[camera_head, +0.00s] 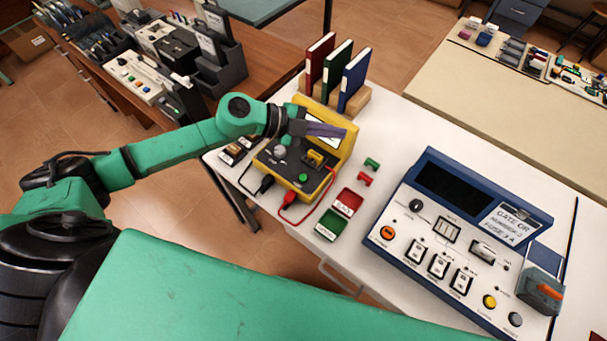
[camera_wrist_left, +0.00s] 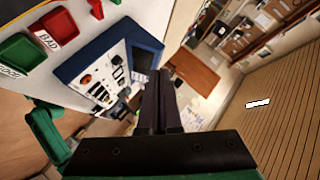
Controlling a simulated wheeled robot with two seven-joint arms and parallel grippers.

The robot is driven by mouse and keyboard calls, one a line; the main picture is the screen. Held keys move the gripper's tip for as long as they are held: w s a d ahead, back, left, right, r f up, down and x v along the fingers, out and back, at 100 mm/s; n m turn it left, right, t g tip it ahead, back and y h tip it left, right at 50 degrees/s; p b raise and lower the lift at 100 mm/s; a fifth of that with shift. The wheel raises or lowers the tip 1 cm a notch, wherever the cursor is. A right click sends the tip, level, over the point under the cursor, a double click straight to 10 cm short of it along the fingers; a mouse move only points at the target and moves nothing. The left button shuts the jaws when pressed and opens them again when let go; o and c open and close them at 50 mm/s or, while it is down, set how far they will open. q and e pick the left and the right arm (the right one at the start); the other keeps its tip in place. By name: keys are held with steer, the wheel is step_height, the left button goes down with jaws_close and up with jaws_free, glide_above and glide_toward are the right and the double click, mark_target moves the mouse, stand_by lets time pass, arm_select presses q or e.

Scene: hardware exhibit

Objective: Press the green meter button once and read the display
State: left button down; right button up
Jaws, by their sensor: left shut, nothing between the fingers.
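The yellow meter (camera_head: 345,149) with a dark sloping front panel stands on the white table. In the left wrist view the shut fingers (camera_wrist_left: 158,80) point away from the meter, which I cannot identify there. My right gripper is not in view.
Red, green and blue binders (camera_head: 355,78) stand behind the meter. A red tray (camera_head: 347,203) and a green tray (camera_head: 331,225) lie right of it. A blue control unit (camera_head: 432,160) fills the table's right part. Red and black leads run at the meter's front.

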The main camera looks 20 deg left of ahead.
arm_select(q)
steer(key=s+a+f+g+y, duration=0.3)
steer(key=a+f, duration=0.2)
steer(key=a, duration=0.2)
steer(key=shift+s+a+f+m, duration=0.15)
steer(key=shift+a+m, duration=0.05)
steer(key=shift+m, duration=0.2)
steer(key=b, duration=0.8)
glide_above(299, 178)
steer(key=f, duration=0.7)
steer(key=shift+w+a+f, duration=0.15)
steer(key=shift+w+f, duration=0.1)
steer(key=shift+f, duration=0.6)
steer(key=shift+f, duration=0.1)
steer(key=shift+f, duration=0.35)
